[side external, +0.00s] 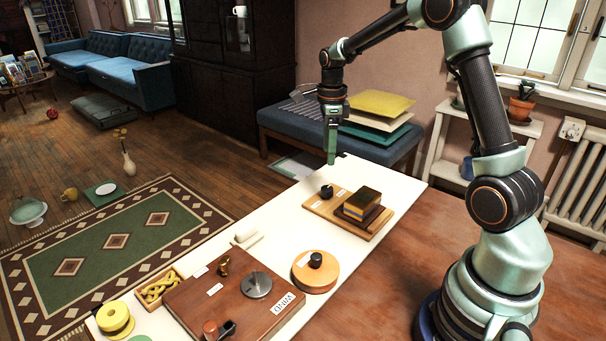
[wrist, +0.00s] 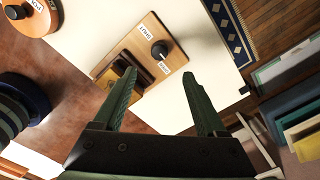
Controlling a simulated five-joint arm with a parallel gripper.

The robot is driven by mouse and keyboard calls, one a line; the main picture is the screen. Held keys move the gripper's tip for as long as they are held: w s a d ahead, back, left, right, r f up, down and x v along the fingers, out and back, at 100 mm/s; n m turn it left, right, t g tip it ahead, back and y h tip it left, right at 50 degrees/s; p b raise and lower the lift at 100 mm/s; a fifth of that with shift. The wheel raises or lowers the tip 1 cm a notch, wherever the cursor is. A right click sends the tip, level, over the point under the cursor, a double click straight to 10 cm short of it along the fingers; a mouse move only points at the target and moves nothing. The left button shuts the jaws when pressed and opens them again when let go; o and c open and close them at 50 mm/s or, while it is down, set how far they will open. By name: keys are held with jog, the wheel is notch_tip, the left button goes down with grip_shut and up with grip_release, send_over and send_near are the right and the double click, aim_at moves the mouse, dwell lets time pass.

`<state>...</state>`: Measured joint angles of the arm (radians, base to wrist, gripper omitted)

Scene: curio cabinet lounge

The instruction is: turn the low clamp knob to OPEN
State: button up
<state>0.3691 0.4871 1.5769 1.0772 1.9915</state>
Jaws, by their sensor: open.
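The low clamp knob (side external: 326,191) is small, round and black. It stands on a light wooden board (side external: 318,207) on the white table, beside a dark stacked block with a yellow layer (side external: 362,204). In the wrist view the knob (wrist: 159,50) lies between two white labels (wrist: 145,30), which seem to read SHUT and OPEN (wrist: 164,68). I cannot tell which way the knob points. My gripper (side external: 331,162) is above and just beyond the board, pointing down. In the wrist view its fingers (wrist: 158,75) are apart and empty, not touching the knob.
A round orange disc with a black knob (side external: 316,280) stands nearer the camera. A brown panel (side external: 220,310) carries several fittings and a metal disc. A box of yellow pieces (side external: 140,297) and a yellow spool (side external: 115,320) are at the near left. A cushioned bench (side external: 275,118) stands beyond the table.

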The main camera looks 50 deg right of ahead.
aim_at(327, 188)
notch_tip(327, 188, down, 11)
jog(key=shift+r, duration=0.2)
dwell(0.3)
grip_shut()
